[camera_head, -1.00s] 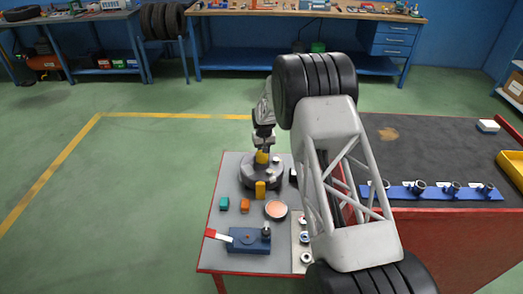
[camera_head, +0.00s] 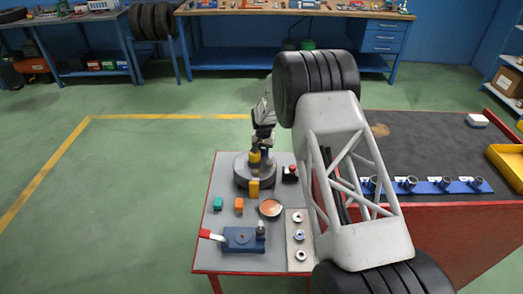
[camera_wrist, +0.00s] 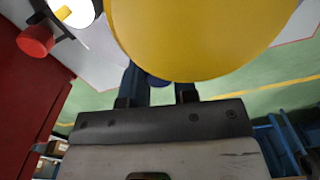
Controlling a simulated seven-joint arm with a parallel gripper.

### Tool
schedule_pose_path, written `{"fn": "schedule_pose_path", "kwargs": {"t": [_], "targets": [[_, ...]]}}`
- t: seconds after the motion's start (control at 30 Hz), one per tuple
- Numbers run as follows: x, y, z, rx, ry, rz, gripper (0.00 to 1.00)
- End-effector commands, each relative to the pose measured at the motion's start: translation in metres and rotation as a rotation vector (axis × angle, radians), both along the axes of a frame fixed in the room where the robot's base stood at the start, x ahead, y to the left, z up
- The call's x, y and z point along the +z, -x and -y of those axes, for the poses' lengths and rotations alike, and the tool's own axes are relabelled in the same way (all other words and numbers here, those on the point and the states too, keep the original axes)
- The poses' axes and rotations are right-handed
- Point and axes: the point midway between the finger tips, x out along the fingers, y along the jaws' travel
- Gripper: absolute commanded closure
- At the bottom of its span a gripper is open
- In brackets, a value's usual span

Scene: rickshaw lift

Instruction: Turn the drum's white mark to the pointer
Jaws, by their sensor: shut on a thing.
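The drum (camera_head: 242,180) is a dark grey round disc on the grey table in the head view, with my gripper (camera_head: 257,152) over it. My gripper is shut on a yellow knob (camera_head: 254,157) on the drum. In the wrist view the yellow knob (camera_wrist: 195,35) fills the top, against my fingers (camera_wrist: 158,88). A yellow block (camera_head: 253,188) stands at the drum's front edge; I cannot tell if it is the pointer. I cannot make out the white mark on the drum.
A red-sided bench (camera_head: 440,235) is at the right.

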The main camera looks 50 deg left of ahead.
Motion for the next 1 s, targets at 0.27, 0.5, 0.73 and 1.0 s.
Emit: {"fn": "schedule_pose_path", "kwargs": {"t": [0.27,0.5,0.73,1.0], "targets": [[0.0007,-0.0015,0.0042,-0.059,-0.001,0.001,1.00],[0.0010,-0.0017,0.0048,-0.072,-0.001,0.001,1.00],[0.0011,-0.0017,0.0047,-0.071,-0.001,0.001,1.00],[0.0006,-0.0014,0.0047,-0.071,-0.001,0.001,0.48]]}}
